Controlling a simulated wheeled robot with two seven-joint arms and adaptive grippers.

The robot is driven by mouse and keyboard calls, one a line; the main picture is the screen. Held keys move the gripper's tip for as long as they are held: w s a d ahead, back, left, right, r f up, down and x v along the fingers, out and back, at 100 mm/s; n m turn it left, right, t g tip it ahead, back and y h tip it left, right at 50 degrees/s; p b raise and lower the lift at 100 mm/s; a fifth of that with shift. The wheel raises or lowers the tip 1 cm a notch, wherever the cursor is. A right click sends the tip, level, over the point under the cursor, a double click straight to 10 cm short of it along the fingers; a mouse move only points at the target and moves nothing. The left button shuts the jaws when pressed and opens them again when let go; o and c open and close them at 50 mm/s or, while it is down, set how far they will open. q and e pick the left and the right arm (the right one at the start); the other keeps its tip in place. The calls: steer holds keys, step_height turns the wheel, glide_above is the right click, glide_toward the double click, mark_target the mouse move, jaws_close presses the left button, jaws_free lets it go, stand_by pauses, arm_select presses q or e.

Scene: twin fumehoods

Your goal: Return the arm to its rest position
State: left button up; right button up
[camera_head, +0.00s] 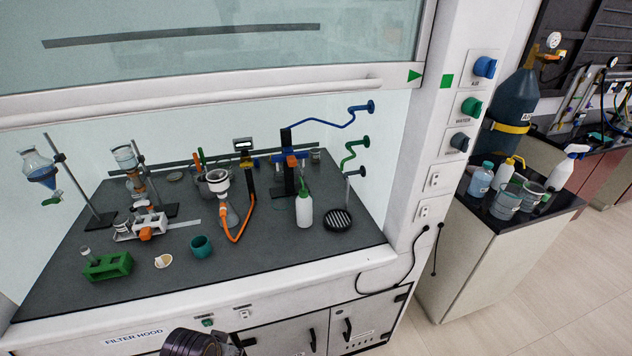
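A dark ribbed part of my own body shows at the bottom edge of the head view, left of the middle, in front of the fume hood (160,318). I cannot tell which arm it belongs to. No gripper fingers show in the head view, so neither gripper can be seen. No arm reaches into the hood or over its worktop.
The raised sash (230,60) leaves the hood front open. Inside stand a green rack (107,267), a teal cup (201,247), a white bottle (304,210) and a flask with an orange hose (242,230). A side bench (500,240) with bottles and beakers stands right.

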arm_select(q)
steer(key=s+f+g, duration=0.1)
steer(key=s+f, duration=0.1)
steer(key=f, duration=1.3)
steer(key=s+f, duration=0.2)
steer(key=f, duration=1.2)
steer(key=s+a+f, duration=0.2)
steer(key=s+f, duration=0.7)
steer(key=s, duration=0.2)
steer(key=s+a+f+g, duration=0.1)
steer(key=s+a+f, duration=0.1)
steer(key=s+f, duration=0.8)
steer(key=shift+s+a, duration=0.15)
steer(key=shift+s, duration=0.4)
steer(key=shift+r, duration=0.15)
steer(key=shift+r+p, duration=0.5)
steer(key=shift+p, duration=0.05)
